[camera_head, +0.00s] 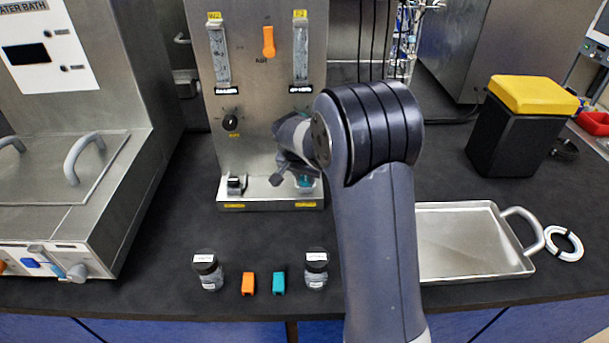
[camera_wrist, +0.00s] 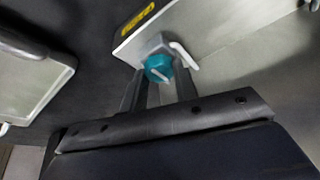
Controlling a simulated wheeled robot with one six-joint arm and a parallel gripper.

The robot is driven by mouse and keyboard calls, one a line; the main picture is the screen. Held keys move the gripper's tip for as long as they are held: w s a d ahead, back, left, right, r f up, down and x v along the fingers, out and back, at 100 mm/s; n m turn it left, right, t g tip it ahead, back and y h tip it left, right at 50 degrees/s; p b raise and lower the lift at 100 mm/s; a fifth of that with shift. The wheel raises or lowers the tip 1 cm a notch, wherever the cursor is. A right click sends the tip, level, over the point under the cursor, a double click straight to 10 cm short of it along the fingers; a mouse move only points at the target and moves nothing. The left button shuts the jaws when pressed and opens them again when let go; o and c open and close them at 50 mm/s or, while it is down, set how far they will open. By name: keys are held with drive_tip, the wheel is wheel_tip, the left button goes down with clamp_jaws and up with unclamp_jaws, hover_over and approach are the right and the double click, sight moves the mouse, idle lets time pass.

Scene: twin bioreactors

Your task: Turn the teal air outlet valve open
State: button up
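The teal air outlet valve (camera_head: 304,181) is a small round knob low on the right of the grey metal panel, partly hidden by my gripper (camera_head: 291,174). In the wrist view the teal valve (camera_wrist: 158,68) sits on a grey block at the edge of the metal ledge, with a pale line across its face. My gripper (camera_wrist: 160,82) is open there, its two dark fingers apart with the knob between or just beyond the tips. I cannot tell whether a finger touches it.
A black-and-grey valve (camera_head: 236,185) sits on the ledge to the left. Two jars, an orange block (camera_head: 248,284) and a teal block (camera_head: 279,283) stand on the bench in front. A metal tray (camera_head: 470,240) lies to the right. An orange lever (camera_head: 268,42) is higher on the panel.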

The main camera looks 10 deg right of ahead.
drive_tip(key=c, duration=0.4)
drive_tip(key=shift+n, duration=0.4)
drive_tip(key=n, duration=0.1)
drive_tip(key=n+y, duration=0.1)
drive_tip(key=n, duration=0.1)
drive_tip(key=shift+d+n+t, duration=0.2)
drive_tip(key=shift+n+t, duration=0.1)
drive_tip(key=shift+t, duration=0.1)
drive_tip(key=n+y+b, duration=0.1)
drive_tip(key=n, duration=0.2)
drive_tip(key=shift+d+n+y, duration=0.15)
drive_tip(key=shift+n+y, duration=0.15)
drive_tip(key=shift+y, duration=0.1)
drive_tip(key=n+y+b, duration=0.1)
drive_tip(key=n, duration=0.1)
drive_tip(key=n+b, duration=0.1)
drive_tip(key=n, duration=0.1)
drive_tip(key=shift+d+f+n+y+b, duration=0.1)
drive_tip(key=shift+d+n+y+b, duration=0.05)
drive_tip(key=shift+n+y+b, duration=0.2)
drive_tip(key=n+g+y+b, duration=0.1)
drive_tip(key=n, duration=0.4)
drive_tip(key=shift+w+d+g+y+b, duration=0.1)
drive_tip(key=shift+w+g+y+b, duration=0.05)
drive_tip(key=shift+g+y+b, duration=0.25)
drive_tip(key=shift+n, duration=0.25)
